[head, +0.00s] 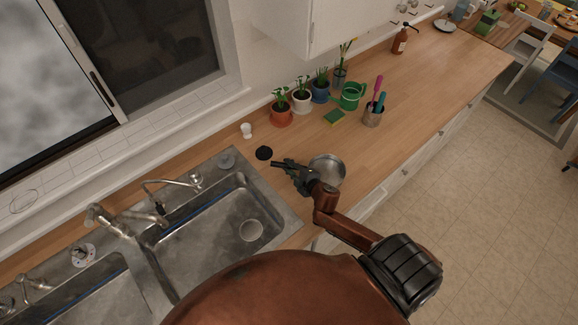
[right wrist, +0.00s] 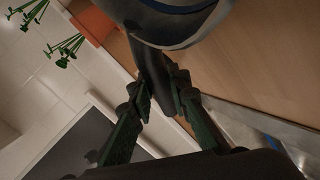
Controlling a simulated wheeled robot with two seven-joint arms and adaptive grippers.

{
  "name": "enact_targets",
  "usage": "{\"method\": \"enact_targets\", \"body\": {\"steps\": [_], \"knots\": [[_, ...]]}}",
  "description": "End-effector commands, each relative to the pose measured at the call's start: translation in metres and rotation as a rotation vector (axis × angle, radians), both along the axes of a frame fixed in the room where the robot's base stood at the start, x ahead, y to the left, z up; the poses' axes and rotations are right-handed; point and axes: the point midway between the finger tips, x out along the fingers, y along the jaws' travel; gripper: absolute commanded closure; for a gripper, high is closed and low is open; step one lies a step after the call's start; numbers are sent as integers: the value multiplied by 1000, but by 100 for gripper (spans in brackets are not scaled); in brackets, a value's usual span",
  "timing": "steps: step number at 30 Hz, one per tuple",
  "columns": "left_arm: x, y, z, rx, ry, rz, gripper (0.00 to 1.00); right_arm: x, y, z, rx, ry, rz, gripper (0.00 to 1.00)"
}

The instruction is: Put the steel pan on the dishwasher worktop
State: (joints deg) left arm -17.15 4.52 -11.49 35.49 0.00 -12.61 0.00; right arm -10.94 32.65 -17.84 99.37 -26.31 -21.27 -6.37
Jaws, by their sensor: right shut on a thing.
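The steel pan (head: 328,168) is round and grey, over the wooden worktop (head: 425,75) just right of the sink. My right gripper (head: 296,174) is shut on its dark handle, which points left toward the sink. In the right wrist view the pan (right wrist: 185,22) fills the top edge, and its handle runs down between the fingers of the gripper (right wrist: 160,82). Whether the pan touches the worktop or hangs just above it, I cannot tell. I cannot make out which stretch of worktop covers a dishwasher. My left gripper is not in view.
A double steel sink (head: 215,225) with taps lies left of the pan. Potted plants (head: 281,113), a green watering can (head: 350,96), a sponge (head: 334,117) and a utensil cup (head: 373,115) stand behind it. A black disc (head: 264,153) lies nearby. The worktop farther right is mostly clear.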

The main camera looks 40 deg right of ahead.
Motion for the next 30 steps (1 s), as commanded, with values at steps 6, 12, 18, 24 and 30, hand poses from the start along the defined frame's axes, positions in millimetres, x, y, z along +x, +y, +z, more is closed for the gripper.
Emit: {"method": "enact_targets", "body": {"steps": [6,12,18,24,30], "knots": [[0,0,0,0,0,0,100,1,0,2,-2,-3,1,100],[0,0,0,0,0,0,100,0,0,0,0,-1,0,73],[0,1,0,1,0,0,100,0,0,0,0,-1,0,66],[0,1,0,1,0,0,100,-1,0,1,0,0,0,66],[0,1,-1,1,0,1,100,-24,0,9,-1,1,1,66]]}}
